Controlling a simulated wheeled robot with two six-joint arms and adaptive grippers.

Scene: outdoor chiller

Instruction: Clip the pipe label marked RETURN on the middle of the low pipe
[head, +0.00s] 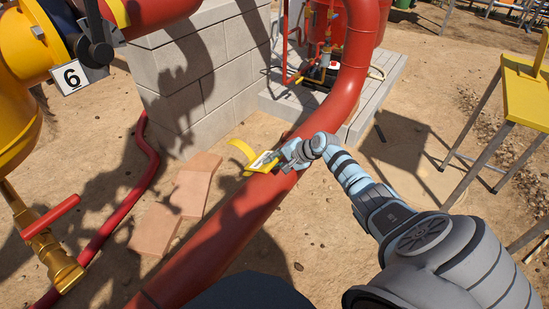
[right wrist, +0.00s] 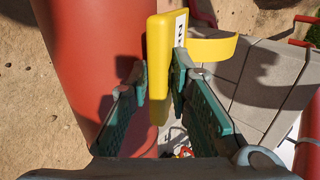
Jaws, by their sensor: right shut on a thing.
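The pipe label (head: 264,161) is a yellow piece with a white printed face and a curved yellow clip arm. My right gripper (head: 287,155) is shut on it, and the label overlaps the upper-left edge of the low red pipe (head: 215,240). In the right wrist view the label (right wrist: 158,65) stands between the two green-padded fingers (right wrist: 158,90), beside the red pipe (right wrist: 85,50). Its curved arm (right wrist: 215,48) points away from the pipe there. I cannot tell whether the label touches the pipe. Only part of its lettering shows. My left gripper is not in view.
A grey block wall (head: 205,75) stands behind the pipe. Terracotta slabs (head: 165,215) and a thinner red pipe (head: 145,150) lie to the left. A yellow valve body with a "6" tag (head: 70,77) is at upper left. A yellow stool (head: 525,90) stands right; sandy ground between is open.

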